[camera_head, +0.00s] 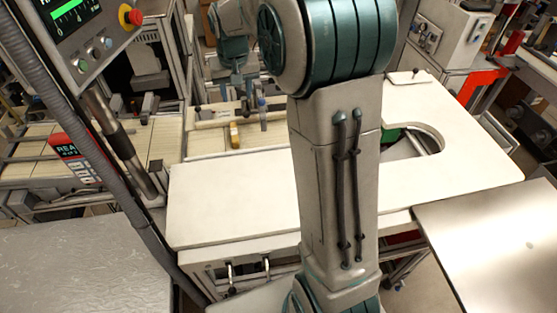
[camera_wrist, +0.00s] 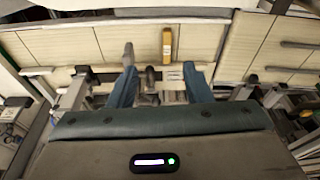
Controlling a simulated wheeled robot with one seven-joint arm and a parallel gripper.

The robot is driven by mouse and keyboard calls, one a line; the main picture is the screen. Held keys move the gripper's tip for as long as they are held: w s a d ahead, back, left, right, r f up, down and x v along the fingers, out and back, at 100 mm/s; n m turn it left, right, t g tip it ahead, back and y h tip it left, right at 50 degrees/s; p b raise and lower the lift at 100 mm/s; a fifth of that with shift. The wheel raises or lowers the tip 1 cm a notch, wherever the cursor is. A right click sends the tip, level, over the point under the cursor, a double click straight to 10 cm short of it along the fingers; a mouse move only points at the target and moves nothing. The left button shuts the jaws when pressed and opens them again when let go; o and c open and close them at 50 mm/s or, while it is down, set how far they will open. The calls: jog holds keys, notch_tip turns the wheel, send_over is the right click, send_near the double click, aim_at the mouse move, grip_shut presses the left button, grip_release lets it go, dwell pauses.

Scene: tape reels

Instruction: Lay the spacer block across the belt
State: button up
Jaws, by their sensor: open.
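A small yellow block (camera_head: 233,135), which looks like the spacer block, is on the cream belt surface beyond the white table. The cream belt (camera_wrist: 205,40) with dark seams runs across the top of the wrist view. My gripper (camera_wrist: 160,88) is open, with its two blue fingers apart and nothing held between them. The block is ahead of the fingertips and apart from them. In the head view my gripper (camera_head: 240,84) is small, behind the block.
A rail with brackets (camera_wrist: 85,75) runs below the belt in the wrist view. The white table (camera_head: 235,195) is mostly clear. A control panel (camera_head: 85,35) stands at the left.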

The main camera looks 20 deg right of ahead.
jog(key=s+r+n+t, duration=0.1)
jog(key=s+r+t, duration=0.1)
jog(key=s, duration=2.7)
jog(key=shift+r, duration=0.5)
